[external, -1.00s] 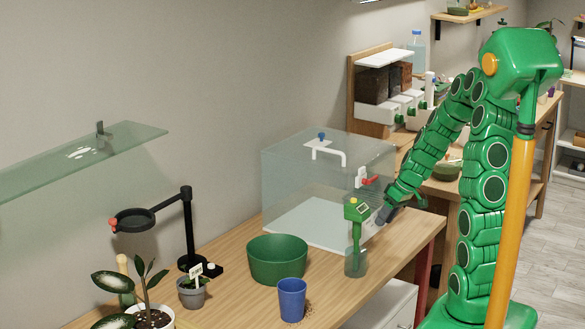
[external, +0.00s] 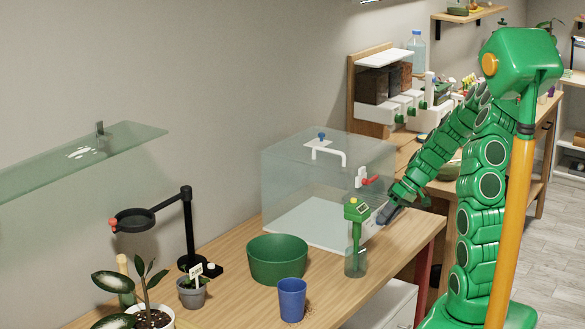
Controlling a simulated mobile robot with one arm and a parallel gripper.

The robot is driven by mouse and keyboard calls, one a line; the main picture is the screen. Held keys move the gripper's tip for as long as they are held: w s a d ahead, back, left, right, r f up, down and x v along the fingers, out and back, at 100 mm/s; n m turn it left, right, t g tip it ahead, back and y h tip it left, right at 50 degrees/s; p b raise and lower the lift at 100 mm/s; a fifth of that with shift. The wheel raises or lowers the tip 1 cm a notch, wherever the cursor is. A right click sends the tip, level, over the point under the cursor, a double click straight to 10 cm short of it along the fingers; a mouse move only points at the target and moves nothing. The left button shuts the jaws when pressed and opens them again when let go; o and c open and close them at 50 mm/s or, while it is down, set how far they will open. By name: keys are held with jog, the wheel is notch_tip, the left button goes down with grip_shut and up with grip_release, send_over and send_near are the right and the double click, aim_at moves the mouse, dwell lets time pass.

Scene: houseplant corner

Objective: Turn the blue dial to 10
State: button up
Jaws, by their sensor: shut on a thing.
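My gripper (external: 387,214) is at the right front of the clear glass case (external: 283,190), low down by its white base, behind and right of the green-topped meter (external: 357,212). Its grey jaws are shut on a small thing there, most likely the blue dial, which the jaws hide. No dial face, pointer or number can be read. A small blue knob (external: 321,136) shows on the white pipe fitting on top of the case, well away from my gripper.
The green-topped meter stands in a clear holder (external: 355,263) close to my jaws. A red-handled latch (external: 370,181) is on the case just above. A green bowl (external: 277,260) and a blue cup (external: 292,299) stand to the left on the wooden table (external: 236,250).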

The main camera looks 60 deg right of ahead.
jog(key=y, duration=0.3)
jog(key=d+f+m+y, duration=0.1)
jog(key=y, duration=0.1)
jog(key=shift+t, duration=0.3)
jog(key=shift+f+m+t+y, duration=0.15)
jog(key=shift+m+t+y, duration=0.2)
jog(key=shift+y, duration=0.75)
jog(key=shift+f+m+t+y, duration=0.15)
jog(key=shift+m+y, duration=0.3)
jog(key=shift+y, duration=0.65)
jog(key=o, duration=1.1)
jog(key=shift+c, duration=0.2)
jog(key=shift+d+r, duration=0.1)
jog(key=shift+v, duration=3.85)
